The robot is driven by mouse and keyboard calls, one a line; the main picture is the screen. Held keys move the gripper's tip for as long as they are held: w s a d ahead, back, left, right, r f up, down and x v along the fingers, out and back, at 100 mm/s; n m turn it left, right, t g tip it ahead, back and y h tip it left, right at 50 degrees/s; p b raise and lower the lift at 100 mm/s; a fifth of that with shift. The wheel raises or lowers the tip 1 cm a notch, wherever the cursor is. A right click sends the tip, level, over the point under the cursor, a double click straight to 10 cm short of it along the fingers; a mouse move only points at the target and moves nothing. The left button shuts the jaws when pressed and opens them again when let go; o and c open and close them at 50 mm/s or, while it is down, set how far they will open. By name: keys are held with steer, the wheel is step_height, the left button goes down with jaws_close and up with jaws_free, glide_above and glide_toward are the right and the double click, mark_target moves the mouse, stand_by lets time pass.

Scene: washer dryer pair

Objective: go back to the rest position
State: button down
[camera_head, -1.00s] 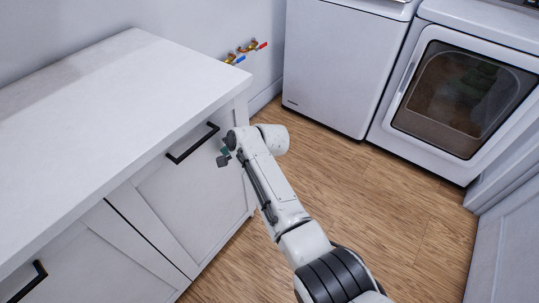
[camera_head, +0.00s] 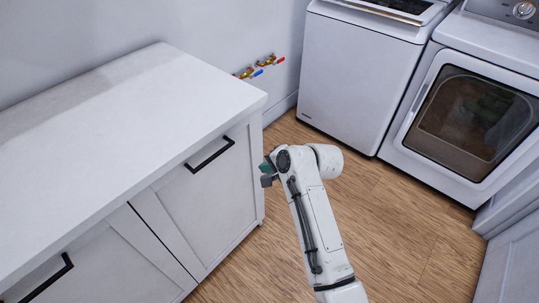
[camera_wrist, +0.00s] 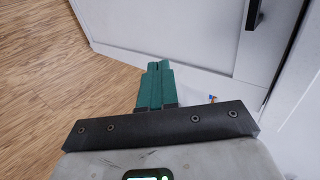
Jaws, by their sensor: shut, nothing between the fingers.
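My gripper (camera_head: 266,172) is at the end of my white arm, low in front of the right end of the white cabinet (camera_head: 214,205). In the wrist view my gripper (camera_wrist: 156,68) shows two teal fingers side by side, shut with nothing between them. The fingers appear apart from the cabinet. In the head view the gripper is small and partly hidden by my wrist.
The cabinet has a pale countertop (camera_head: 120,110) and black handles (camera_head: 210,154). A white washer (camera_head: 358,80) and a dryer (camera_head: 470,110) with a dark window stand at the back right. Valves (camera_head: 262,66) are on the wall. Wooden floor (camera_head: 400,225) is clear between.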

steer(key=s+d+f+n+g+h+p, duration=0.15)
steer(key=s+d+f, duration=0.25)
steer(key=s+d, duration=0.55)
steer(key=s+d+f+n+h, duration=0.2)
steer(key=s+d+f+h, duration=0.1)
steer(key=s+d, duration=0.6)
steer(key=s+d+r+n+g+h, duration=0.1)
steer(key=s+d, duration=0.6)
steer(key=s, duration=0.4)
steer(key=s+d+r+n+g+h+p, duration=0.1)
steer(key=s+d+r+n+g+h, duration=0.1)
steer(key=s+d, duration=0.5)
steer(key=s, duration=0.5)
steer(key=shift+r+p, duration=0.15)
steer(key=shift+p, duration=0.15)
steer(key=shift+s, duration=0.1)
